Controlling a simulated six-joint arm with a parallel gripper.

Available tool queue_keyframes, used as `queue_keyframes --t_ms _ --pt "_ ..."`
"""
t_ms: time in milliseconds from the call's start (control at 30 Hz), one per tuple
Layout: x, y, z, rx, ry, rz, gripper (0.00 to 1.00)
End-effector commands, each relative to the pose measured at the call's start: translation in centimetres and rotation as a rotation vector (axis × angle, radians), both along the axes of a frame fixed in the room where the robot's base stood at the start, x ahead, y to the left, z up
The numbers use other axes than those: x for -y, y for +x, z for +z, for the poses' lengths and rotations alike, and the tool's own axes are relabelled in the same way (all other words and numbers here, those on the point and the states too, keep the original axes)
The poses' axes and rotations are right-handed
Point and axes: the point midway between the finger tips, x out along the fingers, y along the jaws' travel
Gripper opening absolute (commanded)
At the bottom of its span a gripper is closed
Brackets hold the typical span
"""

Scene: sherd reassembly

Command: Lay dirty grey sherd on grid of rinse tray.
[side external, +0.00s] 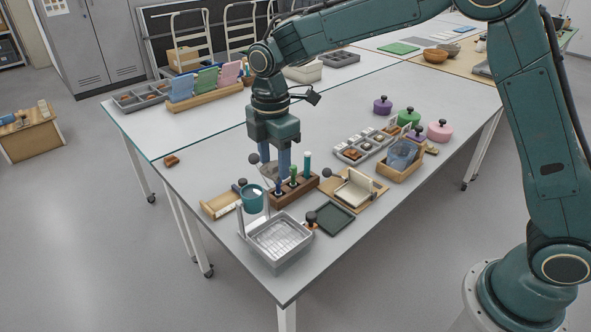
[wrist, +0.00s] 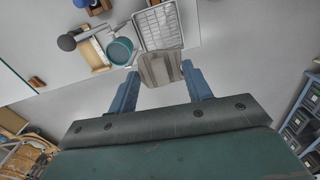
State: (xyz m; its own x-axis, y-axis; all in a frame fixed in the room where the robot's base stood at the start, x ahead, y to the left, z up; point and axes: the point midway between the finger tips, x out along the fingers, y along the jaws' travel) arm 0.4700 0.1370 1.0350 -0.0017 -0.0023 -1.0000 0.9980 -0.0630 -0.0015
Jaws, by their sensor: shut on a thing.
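The dirty grey sherd (wrist: 160,67) is a flat grey-brown piece with darker streaks. It is held between the two blue fingers of my gripper (wrist: 160,88). In the side view my gripper (side external: 274,165) points down behind the dark brown rack, and the sherd shows only partly there. The rinse tray (side external: 280,264) is a grey basin with a pale wire grid (side external: 279,238) in its top, at the table's front corner. In the wrist view the grid (wrist: 157,24) lies beyond the sherd and looks bare. My gripper is apart from the tray.
A teal cup (side external: 252,198) on a stand rises beside the tray's back left. A brown rack (side external: 294,189) with upright tools stands between gripper and tray. A wooden box (side external: 220,204) is to the left, a dark green tray (side external: 331,218) to the right. A brown piece (side external: 171,160) lies far left.

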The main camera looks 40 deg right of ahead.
Motion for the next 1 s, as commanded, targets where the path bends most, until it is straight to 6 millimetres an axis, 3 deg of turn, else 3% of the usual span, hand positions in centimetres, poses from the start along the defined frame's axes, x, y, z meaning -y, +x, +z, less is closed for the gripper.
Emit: queue_keyframes --t_ms 167,367,1000 --pt "0.0 0.0 -0.2 -0.001 0.000 0.000 0.27" --pt "0.0 0.0 -2.1 -0.003 -0.001 0.000 0.27" --pt "0.0 -0.1 -13.7 -0.004 0.000 0.000 0.27"
